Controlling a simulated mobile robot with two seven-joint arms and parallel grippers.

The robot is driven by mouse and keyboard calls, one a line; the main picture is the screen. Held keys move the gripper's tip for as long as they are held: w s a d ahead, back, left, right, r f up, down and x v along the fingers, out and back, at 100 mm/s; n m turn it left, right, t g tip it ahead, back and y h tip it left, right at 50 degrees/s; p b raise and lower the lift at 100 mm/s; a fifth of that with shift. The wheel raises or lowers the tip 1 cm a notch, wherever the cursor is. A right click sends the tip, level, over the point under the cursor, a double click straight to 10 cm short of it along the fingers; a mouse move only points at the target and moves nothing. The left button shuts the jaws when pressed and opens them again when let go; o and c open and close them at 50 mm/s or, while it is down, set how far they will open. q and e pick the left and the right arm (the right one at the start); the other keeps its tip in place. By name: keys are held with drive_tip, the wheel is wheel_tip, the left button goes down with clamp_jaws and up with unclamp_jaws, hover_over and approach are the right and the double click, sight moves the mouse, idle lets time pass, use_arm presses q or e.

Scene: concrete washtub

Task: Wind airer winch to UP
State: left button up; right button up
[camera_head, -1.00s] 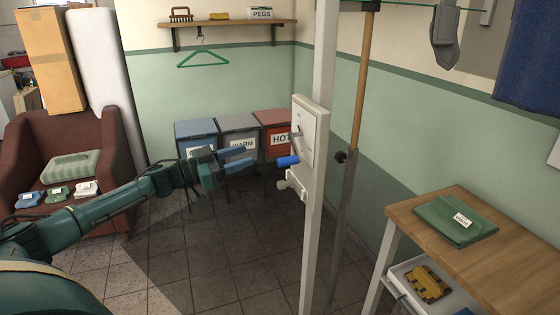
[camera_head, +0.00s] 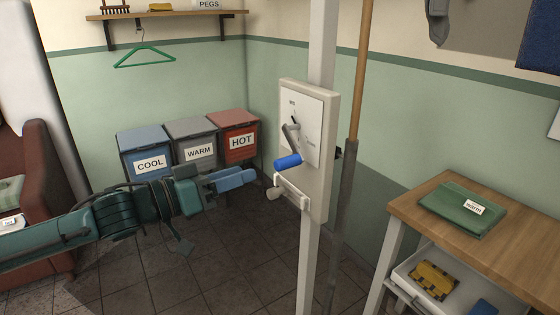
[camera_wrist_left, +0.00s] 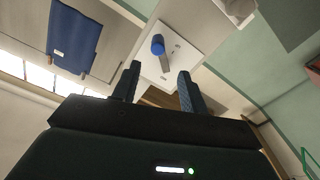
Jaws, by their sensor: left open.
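The winch is a pale plate (camera_head: 318,100) fixed on a white post, with a white dial face and a grey crank arm (camera_head: 291,135). The crank ends in a blue handle (camera_head: 288,161). The markings on the dial are too small to read fully.
Three bins labelled COOL (camera_head: 147,157), WARM (camera_head: 197,145) and HOT (camera_head: 237,138) stand behind my left gripper. A wooden table (camera_head: 408,208) with a folded green cloth (camera_head: 462,208) is at the right. A wooden pole (camera_head: 362,70) stands behind the post.

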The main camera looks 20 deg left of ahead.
sight(298, 158)
use_arm(q)
drive_tip(key=p+x, duration=0.1)
drive_tip(key=x, duration=0.3)
drive_tip(key=p+x, duration=0.1)
drive_tip(key=x, duration=0.3)
drive_tip(key=p+x, duration=0.1)
drive_tip(key=x, duration=0.4)
drive_tip(key=shift+s+d+f, duration=0.25)
drive_tip(key=shift+d, duration=0.1)
drive_tip(key=shift+c, duration=0.3)
clamp_jaws()
